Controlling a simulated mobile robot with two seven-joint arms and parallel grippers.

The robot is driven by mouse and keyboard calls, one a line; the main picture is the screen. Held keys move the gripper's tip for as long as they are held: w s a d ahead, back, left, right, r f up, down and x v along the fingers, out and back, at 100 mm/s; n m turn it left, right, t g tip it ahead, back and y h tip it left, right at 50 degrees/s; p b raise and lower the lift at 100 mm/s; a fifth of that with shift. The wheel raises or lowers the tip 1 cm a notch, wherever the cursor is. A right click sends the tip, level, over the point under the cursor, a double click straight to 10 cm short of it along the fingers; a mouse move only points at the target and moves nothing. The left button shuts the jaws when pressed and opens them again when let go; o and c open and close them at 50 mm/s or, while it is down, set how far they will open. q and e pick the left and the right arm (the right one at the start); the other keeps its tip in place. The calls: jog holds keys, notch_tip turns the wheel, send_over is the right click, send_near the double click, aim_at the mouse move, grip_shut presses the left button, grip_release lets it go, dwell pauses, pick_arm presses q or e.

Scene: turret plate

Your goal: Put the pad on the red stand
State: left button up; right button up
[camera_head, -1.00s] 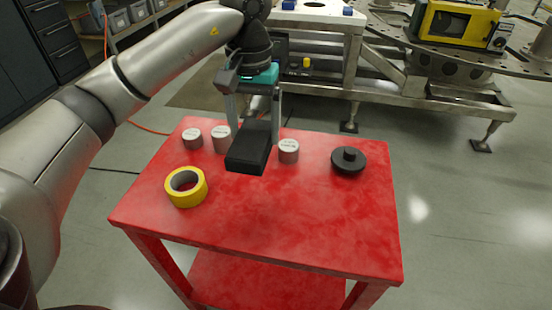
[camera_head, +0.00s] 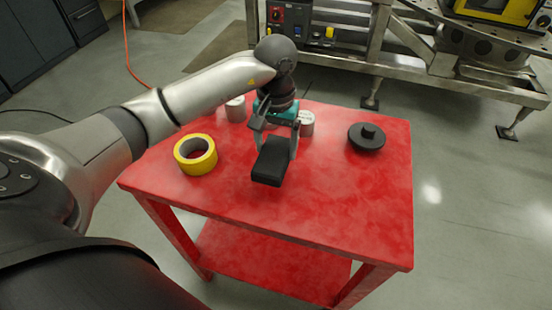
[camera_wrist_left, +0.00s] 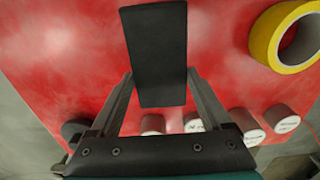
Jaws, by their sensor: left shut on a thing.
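The pad is a black rectangular block (camera_head: 271,161); it also fills the upper middle of the left wrist view (camera_wrist_left: 157,52). My left gripper (camera_head: 277,143) is shut on it, with one finger on each side in the wrist view (camera_wrist_left: 158,88). The pad is over the middle of the red stand's top (camera_head: 330,205). Whether its underside touches the surface I cannot tell. My right gripper is in neither current view.
On the stand are a yellow tape roll (camera_head: 195,155) at left, a black knobbed disc (camera_head: 366,137) at right, and several grey-white cylinders (camera_head: 306,123) behind the pad. The stand's front right is bare. A metal frame (camera_head: 420,85) stands behind.

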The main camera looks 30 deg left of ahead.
aim_at(276, 160)
pick_arm(q)
jog(key=shift+f, duration=2.4)
jog(key=shift+f+b, duration=0.1)
jog(key=shift+b, duration=0.2)
jog(key=o, duration=1.1)
jog(key=shift+o, duration=0.2)
notch_tip(276, 160, up, 12)
jog(key=shift+r+p, duration=0.15)
jog(key=shift+p, duration=0.2)
